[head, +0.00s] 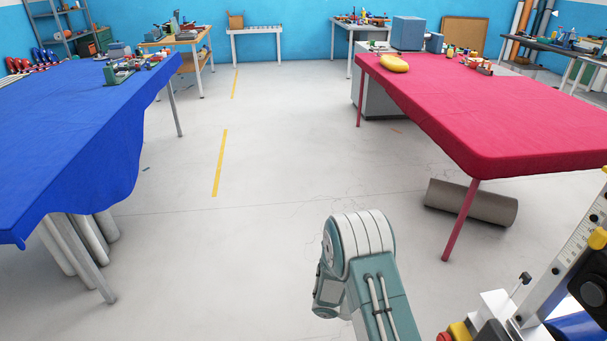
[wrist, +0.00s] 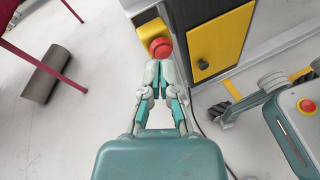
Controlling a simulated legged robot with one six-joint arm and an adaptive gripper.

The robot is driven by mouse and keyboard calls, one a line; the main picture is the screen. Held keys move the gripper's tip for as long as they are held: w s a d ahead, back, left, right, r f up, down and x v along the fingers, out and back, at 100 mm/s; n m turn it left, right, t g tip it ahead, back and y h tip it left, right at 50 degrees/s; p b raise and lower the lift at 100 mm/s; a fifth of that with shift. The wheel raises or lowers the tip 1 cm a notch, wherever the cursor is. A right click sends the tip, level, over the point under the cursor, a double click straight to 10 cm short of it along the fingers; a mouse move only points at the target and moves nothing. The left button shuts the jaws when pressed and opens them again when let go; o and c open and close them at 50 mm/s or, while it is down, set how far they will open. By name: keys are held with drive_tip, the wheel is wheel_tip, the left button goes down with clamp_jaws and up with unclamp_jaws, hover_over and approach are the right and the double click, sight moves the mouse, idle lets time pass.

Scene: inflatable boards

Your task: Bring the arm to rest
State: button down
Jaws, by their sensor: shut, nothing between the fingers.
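My gripper (wrist: 160,68) shows in the wrist view with its grey and teal fingers together and nothing between them. Its tips appear close to a round red button (wrist: 161,47) on a yellow housing; I cannot tell whether they touch. In the head view, my teal and white arm is folded at the bottom centre, over bare floor between two tables. The gripper itself does not show in the head view.
A blue-covered table (head: 75,135) stands left and a red-covered table (head: 500,110) right. A grey roll (head: 472,202) lies under the red one. A dark cabinet with a yellow panel (wrist: 222,42) stands by the gripper. The floor (head: 270,150) between the tables is clear.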

drive_tip(key=s+a+r+m+t+y, duration=0.2)
drive_tip(key=s+a+r+m+y, duration=0.1)
drive_tip(key=r, duration=0.8)
drive_tip(key=s+a+r+m+t+y, duration=0.3)
drive_tip(key=s+r+m+y, duration=0.3)
drive_tip(key=s+r, duration=0.3)
drive_tip(key=s+a+r+m+t+y, duration=0.2)
drive_tip(key=s+a+r+m+y, duration=0.1)
drive_tip(key=r, duration=1.1)
drive_tip(key=s+m+y, duration=0.1)
drive_tip(key=s+y, duration=0.1)
drive_tip(key=s, duration=0.1)
drive_tip(key=shift+s+t+y, duration=0.3)
drive_tip(key=shift+y, duration=0.1)
